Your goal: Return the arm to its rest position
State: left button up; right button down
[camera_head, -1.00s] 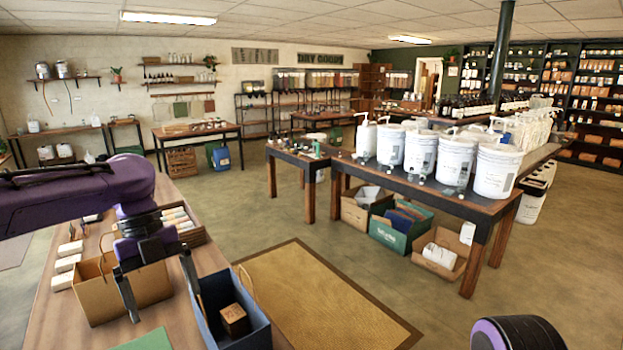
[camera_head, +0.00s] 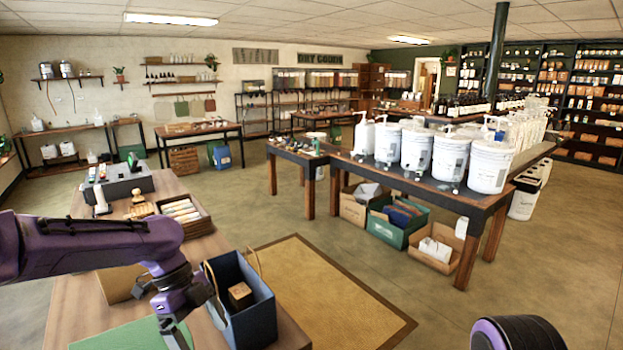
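My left arm, purple and black, comes in from the left over the near wooden table. Its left gripper (camera_head: 196,318) points down beside the left wall of a blue open bin (camera_head: 262,312). The fingers look spread apart with nothing between them; whether they touch the bin I cannot tell. A small brown block (camera_head: 240,296) sits inside the bin. A purple and black part of my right arm shows at the bottom right; the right gripper is out of view.
The near table (camera_head: 72,318) also holds a grey box (camera_head: 118,182), a tray of white-topped items (camera_head: 184,213) and a green mat (camera_head: 125,337). A tan rug (camera_head: 318,290) lies on open floor. White pump buckets (camera_head: 448,157) stand on the long table at right.

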pick_arm(q)
jog(key=s+f+n+t+y, duration=0.1)
jog(key=s+f+n, duration=0.3)
jog(key=f, duration=0.5)
jog(key=s+f+n+t, duration=0.1)
jog(key=s+f+n, duration=0.2)
jog(key=f+n, duration=0.55)
jog(key=s+f+n+t+y, duration=0.1)
jog(key=s+f+n, duration=0.25)
jog(key=f, duration=0.75)
jog(key=s+a+f+n+t+y, duration=0.25)
jog(key=s+a+n, duration=0.3)
jog(key=s, duration=0.35)
jog(key=s+a+f+n+t+y, duration=0.1)
jog(key=s+a+f+n+y, duration=0.2)
jog(key=s+n, duration=0.45)
notch_tip(320, 180, down, 12)
jog(key=s+a+b, duration=0.1)
jog(key=b, duration=1.2)
jog(key=shift+s+m, duration=0.2)
jog(key=shift+m, duration=0.2)
